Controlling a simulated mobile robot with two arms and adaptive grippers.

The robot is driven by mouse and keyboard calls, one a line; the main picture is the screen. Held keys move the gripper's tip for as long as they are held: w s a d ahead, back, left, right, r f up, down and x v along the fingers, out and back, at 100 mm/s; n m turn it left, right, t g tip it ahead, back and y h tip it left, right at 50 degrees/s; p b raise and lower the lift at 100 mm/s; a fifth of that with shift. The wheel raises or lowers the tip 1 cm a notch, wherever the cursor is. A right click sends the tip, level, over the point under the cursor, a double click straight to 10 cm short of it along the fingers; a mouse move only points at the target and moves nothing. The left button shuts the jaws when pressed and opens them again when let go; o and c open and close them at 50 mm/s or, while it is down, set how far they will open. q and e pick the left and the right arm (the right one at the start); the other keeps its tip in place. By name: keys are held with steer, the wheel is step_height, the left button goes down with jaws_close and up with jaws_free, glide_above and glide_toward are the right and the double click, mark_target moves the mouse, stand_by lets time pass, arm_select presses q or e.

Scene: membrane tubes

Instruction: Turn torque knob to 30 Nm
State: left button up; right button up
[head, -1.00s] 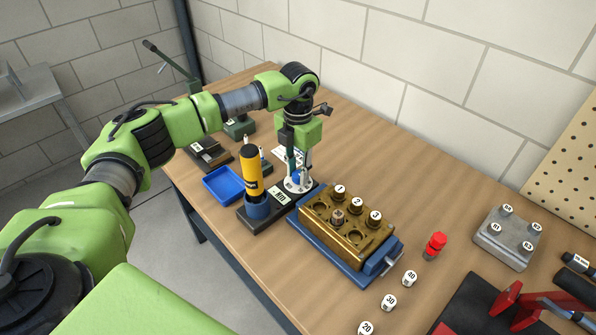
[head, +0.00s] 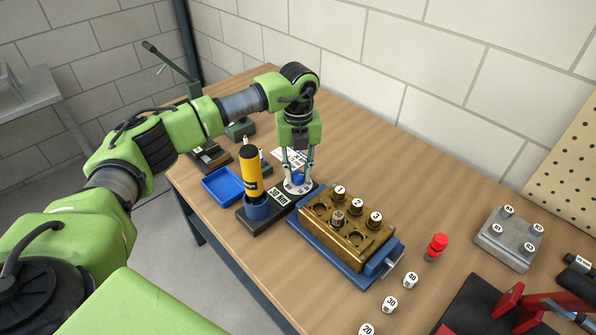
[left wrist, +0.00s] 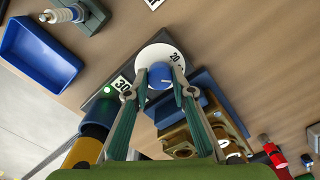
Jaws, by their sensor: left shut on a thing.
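The torque knob (left wrist: 160,77) is a blue cap on a white round dial (left wrist: 156,52) with a "20" mark showing in the left wrist view. In the head view the knob (head: 299,178) stands on the dial at the back end of a dark base (head: 262,219). My left gripper (head: 298,168) points down from above with its fingers on both sides of the knob, shut on it. The label on the base reads "30 Nm" (head: 278,198). A green light (left wrist: 107,90) shows near the label in the left wrist view. My right gripper is not in view.
A yellow and black tool (head: 251,172) stands upright in a blue holder on the base. A brass block (head: 333,236) in a blue fixture is close to the right. A blue tray (head: 223,186) lies left. A red part (head: 436,246) stands farther right.

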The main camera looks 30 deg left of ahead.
mark_target(298, 175)
arm_select(q)
steer(key=shift+w+r+n, duration=0.1)
steer(key=shift+n, duration=0.4)
stand_by(0.3)
steer(key=o, duration=1.1)
step_height(298, 175, up, 12)
